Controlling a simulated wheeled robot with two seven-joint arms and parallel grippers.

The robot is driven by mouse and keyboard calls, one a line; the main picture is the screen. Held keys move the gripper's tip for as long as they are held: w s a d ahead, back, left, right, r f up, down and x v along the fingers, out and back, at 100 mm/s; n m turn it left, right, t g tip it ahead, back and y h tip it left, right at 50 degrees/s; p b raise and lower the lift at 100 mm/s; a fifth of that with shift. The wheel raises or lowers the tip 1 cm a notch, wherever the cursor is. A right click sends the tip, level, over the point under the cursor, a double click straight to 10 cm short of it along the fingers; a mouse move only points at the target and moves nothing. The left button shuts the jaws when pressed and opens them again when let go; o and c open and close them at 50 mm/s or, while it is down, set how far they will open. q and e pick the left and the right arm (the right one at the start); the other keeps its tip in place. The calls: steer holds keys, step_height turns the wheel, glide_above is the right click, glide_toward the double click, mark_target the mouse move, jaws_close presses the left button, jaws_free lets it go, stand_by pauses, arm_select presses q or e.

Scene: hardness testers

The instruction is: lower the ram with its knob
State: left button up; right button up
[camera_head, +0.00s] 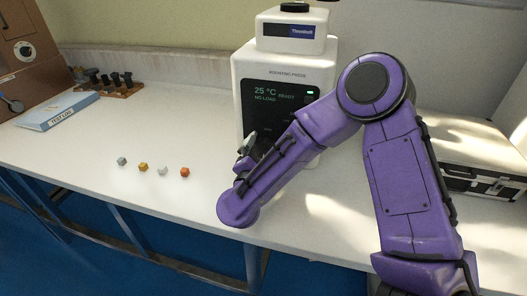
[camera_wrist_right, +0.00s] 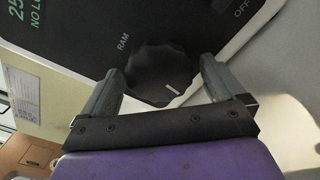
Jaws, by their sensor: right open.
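The mounting press (camera_head: 285,72), a white machine with a dark display panel (camera_head: 280,100), stands at the back middle of the bench. The display reads 25 °C, NO-LOAD, READY. In the right wrist view the black scalloped ram knob (camera_wrist_right: 160,74) with a white mark sits beside the label RAM. My right gripper (camera_wrist_right: 162,82) is open, its two grey fingers on either side of the knob; I cannot tell whether they touch it. In the head view my purple right arm hides the knob and most of the right gripper (camera_head: 247,143). The left gripper is not in view.
Several small cubes (camera_head: 163,171) lie on the bench (camera_head: 80,150) at left. A blue-white test log (camera_head: 57,111) and a wooden rack (camera_head: 118,88) of dark pieces lie behind them. A silver-edged case (camera_head: 470,165) is at the right. The front left bench is clear.

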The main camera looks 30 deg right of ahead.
steer(key=c, duration=1)
steer(key=shift+o, duration=0.2)
steer(key=shift+n, duration=0.3)
